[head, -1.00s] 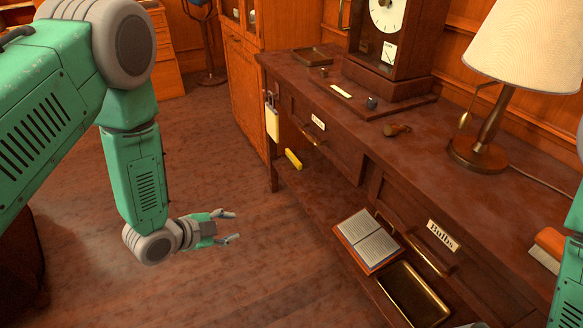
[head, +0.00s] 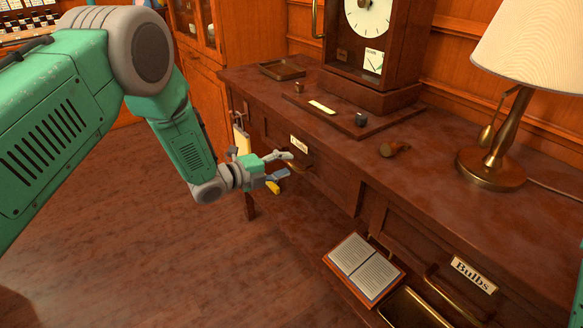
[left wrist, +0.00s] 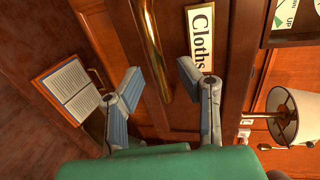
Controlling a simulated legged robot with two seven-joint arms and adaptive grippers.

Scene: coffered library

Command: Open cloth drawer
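The cloth drawer (head: 332,182) is the left drawer of the dark wooden desk, and it looks shut. In the left wrist view its white label (left wrist: 201,36) reads "Cloths", and its brass handle (left wrist: 153,48) stands beside the label. My left gripper (head: 288,166) is open in front of this drawer and partly hides the handle in the head view. In the left wrist view the two fingers (left wrist: 160,82) are spread, with the handle's near end between them. I cannot tell whether they touch it. My right gripper is out of view.
The "Bulbs" drawer (head: 440,268) is to the right. A lamp (head: 492,160), clock (head: 362,45) and pipe (head: 394,149) stand or lie on the desk top. The floor at left is clear.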

